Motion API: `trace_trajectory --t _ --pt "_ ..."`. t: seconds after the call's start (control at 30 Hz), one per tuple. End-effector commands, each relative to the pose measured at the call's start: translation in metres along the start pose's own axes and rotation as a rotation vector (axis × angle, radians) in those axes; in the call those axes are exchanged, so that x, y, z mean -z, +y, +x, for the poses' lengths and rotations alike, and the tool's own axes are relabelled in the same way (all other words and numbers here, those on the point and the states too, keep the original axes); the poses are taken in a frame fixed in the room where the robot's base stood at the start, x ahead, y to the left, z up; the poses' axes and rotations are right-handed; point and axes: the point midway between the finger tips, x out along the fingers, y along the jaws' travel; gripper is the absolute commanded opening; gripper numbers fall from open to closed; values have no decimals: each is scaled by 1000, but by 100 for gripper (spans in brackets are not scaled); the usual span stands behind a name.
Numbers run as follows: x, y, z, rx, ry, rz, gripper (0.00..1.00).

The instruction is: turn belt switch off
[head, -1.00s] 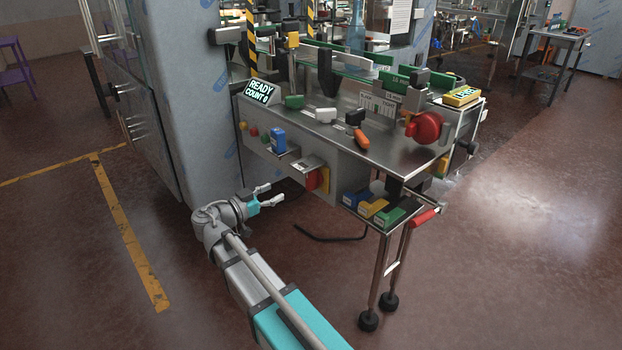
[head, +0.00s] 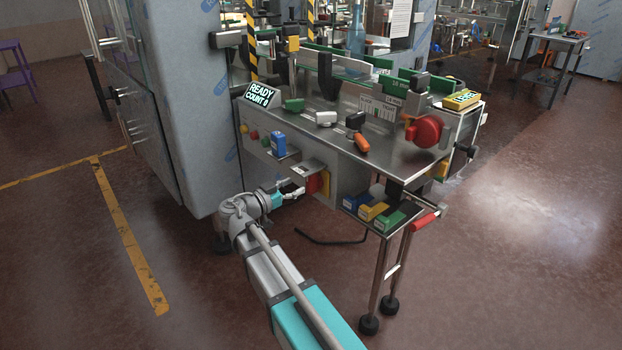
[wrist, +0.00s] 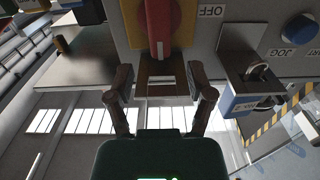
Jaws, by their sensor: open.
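The belt switch (head: 314,184) is a red rotary handle on a yellow plate on the front of the machine. In the wrist view the red handle (wrist: 159,25) runs up and down the picture, with a pale mark at its lower end. A white OFF label (wrist: 211,12) sits to the right of it there. My gripper (wrist: 160,78) is open and empty, its two fingers apart below the handle's end in that picture. In the head view my gripper (head: 291,189) is just left of the switch. I cannot tell whether it touches.
A small metal ledge (head: 306,168) juts out above the switch. A blue item (head: 278,144) stands on a bracket to the left. Several coloured boxes (head: 373,211) sit on a low shelf to the right. A blue JOG knob (wrist: 298,27) shows in the wrist view.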

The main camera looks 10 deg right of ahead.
Motion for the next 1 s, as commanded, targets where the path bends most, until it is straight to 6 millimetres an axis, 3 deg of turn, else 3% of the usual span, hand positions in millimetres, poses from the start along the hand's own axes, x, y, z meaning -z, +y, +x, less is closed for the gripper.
trace_trajectory --t 0.3,0.5,0.97,1.0 --pt "0 0 43 -1 0 0 69" --pt "0 0 61 -1 0 0 69" --pt "0 0 68 1 0 0 69" --pt "0 0 68 1 0 0 65"
